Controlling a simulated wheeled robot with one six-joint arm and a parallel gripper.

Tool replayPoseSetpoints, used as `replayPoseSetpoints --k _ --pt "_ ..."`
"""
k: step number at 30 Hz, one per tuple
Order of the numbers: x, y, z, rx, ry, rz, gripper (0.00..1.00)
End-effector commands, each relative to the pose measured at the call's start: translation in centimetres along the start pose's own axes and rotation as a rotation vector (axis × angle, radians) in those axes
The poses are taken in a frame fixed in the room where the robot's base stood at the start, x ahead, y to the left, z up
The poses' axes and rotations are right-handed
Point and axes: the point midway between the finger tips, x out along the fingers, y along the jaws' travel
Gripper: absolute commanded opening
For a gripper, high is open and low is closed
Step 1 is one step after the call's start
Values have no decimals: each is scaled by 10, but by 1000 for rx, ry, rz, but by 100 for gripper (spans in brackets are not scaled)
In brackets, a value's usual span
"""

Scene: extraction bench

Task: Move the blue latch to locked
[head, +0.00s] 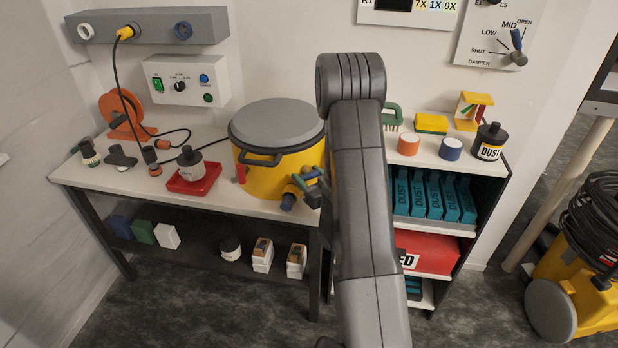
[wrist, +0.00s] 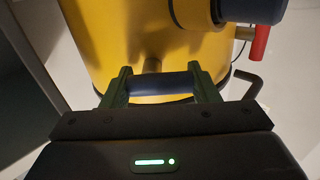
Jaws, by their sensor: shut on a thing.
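The blue latch (wrist: 160,85) shows in the wrist view as a dark blue bar on a short stub at the side of the yellow drum (wrist: 110,40). My gripper (head: 309,184) has its two green fingers closed on the bar, one at each end. In the head view the drum (head: 262,178) stands on the bench under a grey lid (head: 277,122). There the latch is mostly hidden by my gripper, and I cannot tell its locked or unlocked position.
A blue-ended port (head: 288,200) sticks out of the drum close to my gripper. A red latch (head: 240,173) is on the drum's left side. A red tray (head: 194,182) with a dark-topped bottle stands left of the drum. A shelf unit (head: 455,160) stands at the right.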

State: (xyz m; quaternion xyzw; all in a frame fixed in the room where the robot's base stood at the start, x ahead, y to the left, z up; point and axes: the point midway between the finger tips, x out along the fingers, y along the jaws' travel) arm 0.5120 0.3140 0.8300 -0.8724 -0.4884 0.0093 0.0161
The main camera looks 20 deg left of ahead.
Motion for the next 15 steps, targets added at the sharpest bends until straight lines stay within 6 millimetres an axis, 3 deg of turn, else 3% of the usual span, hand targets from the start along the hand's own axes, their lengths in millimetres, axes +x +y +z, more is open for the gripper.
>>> replayPoseSetpoints --k 15 --pt "0 1 0 382 3 -2 32"
